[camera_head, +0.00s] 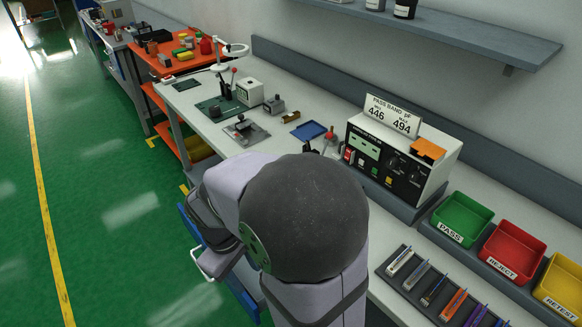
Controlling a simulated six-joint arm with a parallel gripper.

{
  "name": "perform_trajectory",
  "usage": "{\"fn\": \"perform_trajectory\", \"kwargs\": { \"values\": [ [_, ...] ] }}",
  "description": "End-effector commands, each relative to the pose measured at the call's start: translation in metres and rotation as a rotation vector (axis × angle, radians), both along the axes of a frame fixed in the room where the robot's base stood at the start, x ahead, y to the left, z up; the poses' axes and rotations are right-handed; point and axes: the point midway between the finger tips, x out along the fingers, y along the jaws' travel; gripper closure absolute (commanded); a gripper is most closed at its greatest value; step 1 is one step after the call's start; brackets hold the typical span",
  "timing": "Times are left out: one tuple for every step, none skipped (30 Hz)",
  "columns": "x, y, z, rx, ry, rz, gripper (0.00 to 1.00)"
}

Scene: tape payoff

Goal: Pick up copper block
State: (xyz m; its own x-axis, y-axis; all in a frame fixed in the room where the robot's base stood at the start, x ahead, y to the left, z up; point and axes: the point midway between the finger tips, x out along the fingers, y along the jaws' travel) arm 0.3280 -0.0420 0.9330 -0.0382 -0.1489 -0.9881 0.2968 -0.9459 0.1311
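A small copper- or brass-coloured piece (290,117) lies on the pale workbench, just right of a grey metal device (274,104) and left of a blue tray (308,131). It is too small to tell for sure that it is the copper block. My arm fills the lower middle of the view, with its large dark joint in front of the bench. I cannot make out my gripper's fingertips, so I cannot see whether it holds anything.
A meter box (401,165) with a PASS BAND sign stands to the right. Green (464,213), red (514,246) and yellow (563,281) bins stand beyond it. A dark slotted rack (424,291) lies in front. A green mat (222,109) and magnifier lamp (236,49) are farther back.

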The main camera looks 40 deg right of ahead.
Motion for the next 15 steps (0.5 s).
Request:
{"fn": "perform_trajectory", "kwargs": {
  "values": [
    [0.018, -0.015, -0.008, -0.047, 0.028, 0.086, 0.61],
    [0.029, -0.025, -0.009, -0.079, 0.044, 0.142, 0.61],
    [0.044, -0.039, -0.01, -0.125, 0.072, 0.22, 0.61],
    [0.056, -0.051, -0.012, -0.159, 0.095, 0.278, 0.61],
    [0.068, -0.062, -0.013, -0.197, 0.118, 0.337, 0.61],
    [0.084, -0.078, -0.014, -0.247, 0.153, 0.413, 0.61],
    [0.095, -0.09, -0.015, -0.284, 0.182, 0.467, 0.61],
    [0.108, -0.102, -0.016, -0.323, 0.21, 0.521, 0.61],
    [0.124, -0.117, -0.016, -0.374, 0.251, 0.589, 0.61],
    [0.135, -0.129, -0.017, -0.412, 0.285, 0.638, 0.61],
    [0.146, -0.141, -0.016, -0.45, 0.318, 0.685, 0.61],
    [0.161, -0.155, -0.016, -0.5, 0.363, 0.741, 0.61],
    [0.171, -0.165, -0.016, -0.533, 0.397, 0.779, 0.61],
    [0.18, -0.174, -0.015, -0.567, 0.431, 0.815, 0.61],
    [0.192, -0.185, -0.014, -0.608, 0.474, 0.857, 0.61]
  ]
}}
